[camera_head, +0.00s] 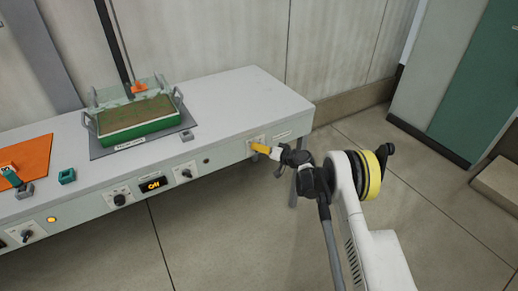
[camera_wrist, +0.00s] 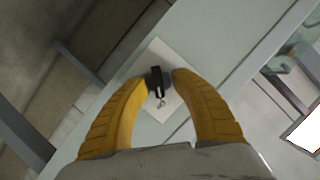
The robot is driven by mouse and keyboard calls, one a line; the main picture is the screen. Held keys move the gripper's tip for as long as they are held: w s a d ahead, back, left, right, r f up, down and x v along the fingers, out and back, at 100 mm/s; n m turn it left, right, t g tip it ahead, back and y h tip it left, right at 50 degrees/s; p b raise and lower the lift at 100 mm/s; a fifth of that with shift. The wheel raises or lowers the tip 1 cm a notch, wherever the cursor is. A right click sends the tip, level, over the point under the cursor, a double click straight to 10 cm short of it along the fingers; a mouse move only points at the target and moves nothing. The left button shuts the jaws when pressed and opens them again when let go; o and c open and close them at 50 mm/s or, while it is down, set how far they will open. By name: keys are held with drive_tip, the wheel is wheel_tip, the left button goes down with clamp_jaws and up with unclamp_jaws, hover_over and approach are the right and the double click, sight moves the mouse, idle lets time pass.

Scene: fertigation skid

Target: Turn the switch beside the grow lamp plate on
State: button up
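My gripper (camera_head: 262,147) has yellow fingers and is at the right end of the bench's front panel. In the wrist view, its two fingertips (camera_wrist: 160,78) sit on either side of a black switch knob (camera_wrist: 158,82) and appear to touch it. The knob is upright in that picture, on a pale square plate (camera_wrist: 158,54). In the head view the fingers hide most of this knob. A small label plate (camera_head: 284,134) is just right of it; its text is too small to read. The fingers appear shut on the knob.
Other knobs (camera_head: 119,199) (camera_head: 185,173) and a lit orange display (camera_head: 153,184) are along the front panel. A green tray (camera_head: 135,122) and an orange sheet (camera_head: 27,160) rest on the bench top. The floor (camera_head: 235,235) in front is clear.

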drive_tip(key=shift+f, duration=0.1)
drive_tip(key=v, duration=1.2)
drive_tip(key=shift+d, duration=0.15)
